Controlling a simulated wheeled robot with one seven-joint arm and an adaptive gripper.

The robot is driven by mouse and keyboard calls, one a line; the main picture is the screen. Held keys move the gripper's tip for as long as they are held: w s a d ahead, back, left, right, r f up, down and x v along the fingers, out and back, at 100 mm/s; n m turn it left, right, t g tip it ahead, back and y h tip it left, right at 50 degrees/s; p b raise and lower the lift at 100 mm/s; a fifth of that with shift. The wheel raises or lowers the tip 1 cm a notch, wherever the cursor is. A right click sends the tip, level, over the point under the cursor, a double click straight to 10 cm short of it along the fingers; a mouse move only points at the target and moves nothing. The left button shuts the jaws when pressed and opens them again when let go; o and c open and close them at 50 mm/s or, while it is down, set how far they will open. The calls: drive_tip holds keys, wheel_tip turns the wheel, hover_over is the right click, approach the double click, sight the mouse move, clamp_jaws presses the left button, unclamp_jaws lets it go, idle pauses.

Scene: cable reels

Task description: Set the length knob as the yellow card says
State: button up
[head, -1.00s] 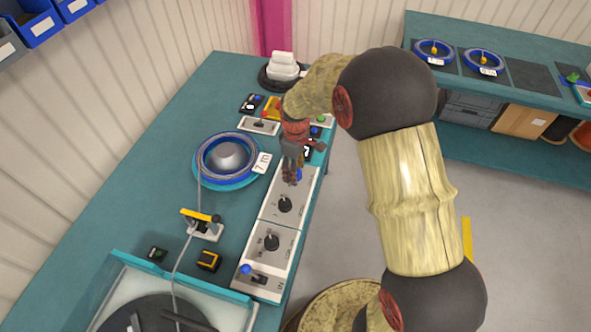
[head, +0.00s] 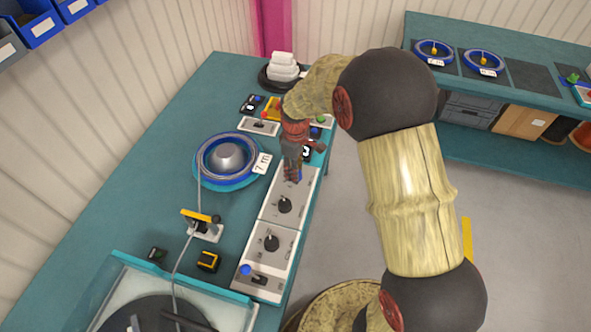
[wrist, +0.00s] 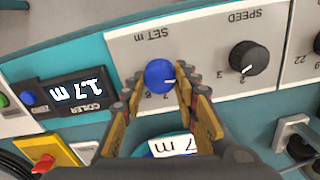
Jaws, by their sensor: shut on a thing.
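The length knob is a blue round knob (wrist: 159,73) on a pale panel under "SET m", with a white pointer line to the right and slightly down in the wrist view. My gripper (wrist: 157,92) is shut on it, a finger on each side. In the head view my gripper (head: 292,179) points down at the panel's far end and mostly hides the knob. Some dial digits are hidden by the fingers. I cannot make out a yellow card with writing. A white tag reading "7 m" (head: 262,163) is by the blue reel (head: 228,158).
The coiler display (wrist: 76,91) reads about 1.7 m, upside down in the wrist view. The black speed knob (wrist: 248,58) is beside the length knob. A yellow box with a red knob (wrist: 45,162) is nearby. A cable guide (head: 203,225) stands on the bench.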

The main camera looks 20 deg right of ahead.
drive_tip(key=m+p, duration=0.2)
drive_tip(key=m, duration=0.1)
drive_tip(key=shift+r, duration=0.1)
drive_tip(key=m+p, duration=0.2)
drive_tip(key=m, duration=0.2)
drive_tip(key=shift+m, duration=0.3)
drive_tip(key=m+p, duration=0.2)
drive_tip(key=m, duration=0.2)
drive_tip(key=shift+m+p, duration=0.75)
drive_tip(key=shift+m, duration=1.25)
drive_tip(key=o, duration=1.2)
drive_tip(key=shift+c, duration=0.2)
